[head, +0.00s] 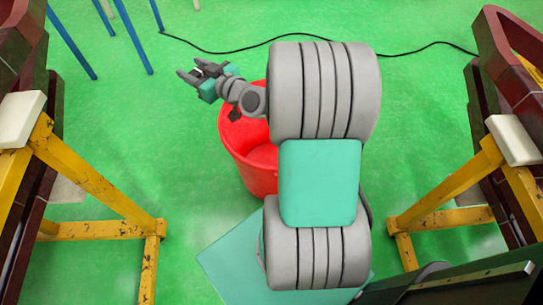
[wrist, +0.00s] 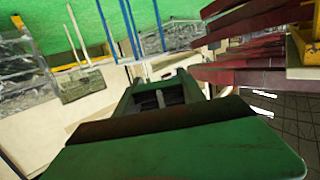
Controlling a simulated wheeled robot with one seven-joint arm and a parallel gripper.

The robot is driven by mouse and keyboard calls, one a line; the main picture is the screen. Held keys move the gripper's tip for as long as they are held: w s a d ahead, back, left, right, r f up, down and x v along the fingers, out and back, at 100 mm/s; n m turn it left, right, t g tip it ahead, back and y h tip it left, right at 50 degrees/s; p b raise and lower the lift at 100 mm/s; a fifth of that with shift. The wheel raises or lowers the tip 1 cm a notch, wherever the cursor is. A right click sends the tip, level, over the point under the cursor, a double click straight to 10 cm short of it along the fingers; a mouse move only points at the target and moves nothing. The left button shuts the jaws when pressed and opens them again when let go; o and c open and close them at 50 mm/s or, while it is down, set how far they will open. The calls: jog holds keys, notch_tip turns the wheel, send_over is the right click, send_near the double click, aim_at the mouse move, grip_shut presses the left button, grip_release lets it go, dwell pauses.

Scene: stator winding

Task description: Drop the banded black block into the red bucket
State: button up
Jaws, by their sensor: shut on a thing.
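The red bucket (head: 247,165) stands on the green floor in the middle of the head view, its right side hidden behind my arm. My gripper (head: 193,70) is up and left of the bucket's rim in that view, with its fingers pointing to the upper left. It is shut on the banded black block (wrist: 158,98), which shows as a dark piece with pale bands between the fingers in the wrist view. In the head view only a small light and dark bit of it shows. I cannot see inside the whole bucket. The bucket is not in the wrist view.
Yellow stands (head: 95,178) with dark red parts rise on the left, and a similar yellow stand (head: 445,190) is on the right. Blue legs (head: 134,38) stand at the upper left. A black cable (head: 235,50) runs across the floor behind. Green floor around the bucket is clear.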

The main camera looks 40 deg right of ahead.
jog(key=d+f+m+h+b, duration=0.2)
jog(key=d+f+h+b, duration=0.1)
jog(key=d+f+b, duration=1.1)
jog(key=d+f+m+h+b, duration=0.2)
jog(key=d+f+b, duration=1.3)
jog(key=f, duration=0.5)
jog(key=shift+s+d+f+h+b, duration=0.15)
jog(key=shift+f+h+b, duration=0.15)
jog(key=shift+h+b, duration=0.15)
jog(key=o, duration=1.4)
